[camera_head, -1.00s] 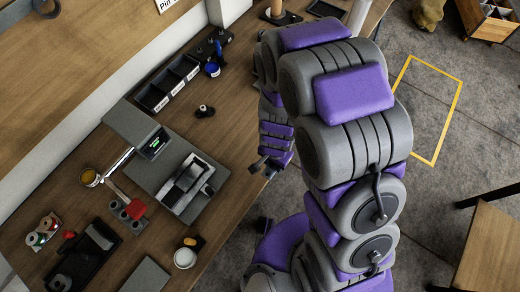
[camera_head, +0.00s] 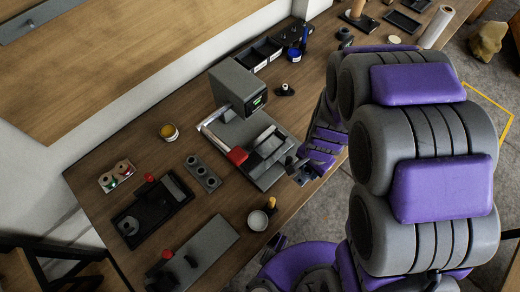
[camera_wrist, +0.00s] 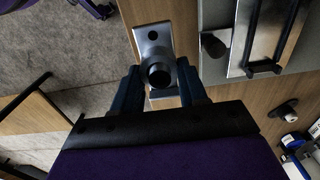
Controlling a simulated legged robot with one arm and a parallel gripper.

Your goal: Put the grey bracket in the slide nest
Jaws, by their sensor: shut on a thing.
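The grey bracket (camera_wrist: 153,43) is a metal plate with a hole and a dark round boss, seen from above in the wrist view. My gripper (camera_wrist: 160,82) is shut on it, with a blue finger on each side of the boss. In the head view my gripper (camera_head: 296,168) is beside the front right edge of the press base. The slide nest (camera_head: 267,143) is the metal and black slide on that base. It shows at the upper right in the wrist view (camera_wrist: 268,35), apart from the bracket. The nest's inside is hard to make out.
Dark bins (camera_head: 262,52) stand at the back.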

